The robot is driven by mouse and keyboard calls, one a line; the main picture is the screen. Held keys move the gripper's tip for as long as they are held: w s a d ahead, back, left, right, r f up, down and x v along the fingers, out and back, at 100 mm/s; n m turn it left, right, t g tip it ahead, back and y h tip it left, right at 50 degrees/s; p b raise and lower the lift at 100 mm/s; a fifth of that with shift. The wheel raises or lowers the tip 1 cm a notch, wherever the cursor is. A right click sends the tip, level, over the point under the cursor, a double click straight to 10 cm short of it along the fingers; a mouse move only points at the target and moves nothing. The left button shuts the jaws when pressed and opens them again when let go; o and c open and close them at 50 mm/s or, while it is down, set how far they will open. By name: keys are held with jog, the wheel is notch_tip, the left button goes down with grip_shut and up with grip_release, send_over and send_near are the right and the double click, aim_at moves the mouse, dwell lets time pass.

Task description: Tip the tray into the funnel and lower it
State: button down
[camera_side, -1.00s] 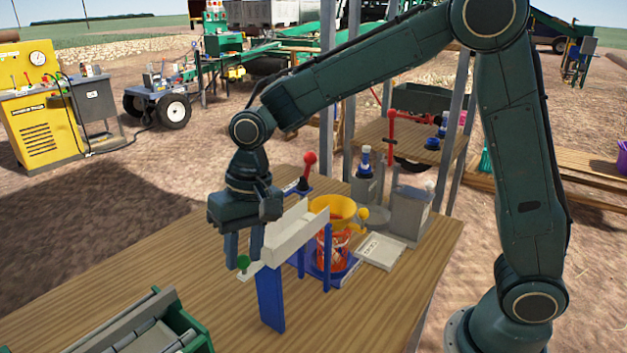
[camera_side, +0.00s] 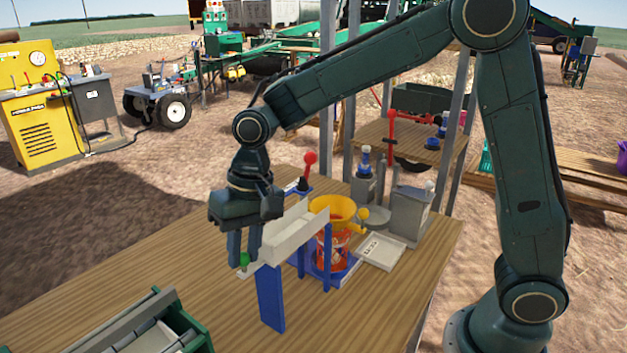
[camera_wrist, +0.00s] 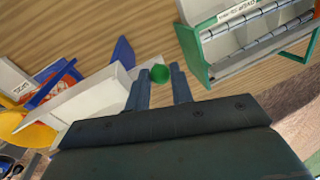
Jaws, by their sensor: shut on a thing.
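The white tray (camera_side: 296,237) is a narrow trough on blue supports (camera_side: 270,298). One end is at the yellow funnel (camera_side: 334,208); a green knob (camera_side: 245,260) is at the other. The tray also shows in the wrist view (camera_wrist: 92,104), left of my fingers. My gripper (camera_side: 244,268) points down, shut on the green knob, which sits between the fingertips in the wrist view (camera_wrist: 160,73). The funnel sits over a red-orange net bag (camera_side: 337,250). The tray's inside is hard to see.
A red-knobbed lever (camera_side: 309,165) stands behind the tray. A grey box (camera_side: 407,213) and a flat white plate (camera_side: 381,251) are right of the funnel. A green-sided roller unit (camera_side: 195,335) is at front left. The table's left part is bare.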

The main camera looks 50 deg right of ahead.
jog(key=shift+d+r+y, duration=0.25)
jog(key=shift+r+y, duration=0.1)
jog(key=shift+r, duration=0.2)
jog(key=shift+d+r+y, duration=0.25)
jog(key=shift+r+y, duration=0.1)
jog(key=shift+r, duration=0.2)
jog(key=d+r+y, duration=0.2)
jog(key=r, duration=0.1)
jog(key=r+y, duration=0.1)
jog(key=shift+d+r, duration=0.25)
jog(key=shift+d, duration=0.15)
jog(key=shift+d+r+y, duration=0.9)
jog(key=shift+d+r, duration=0.15)
jog(key=shift+r, duration=0.15)
jog(key=c, duration=1.5)
grip_release()
jog(key=shift+a, duration=0.1)
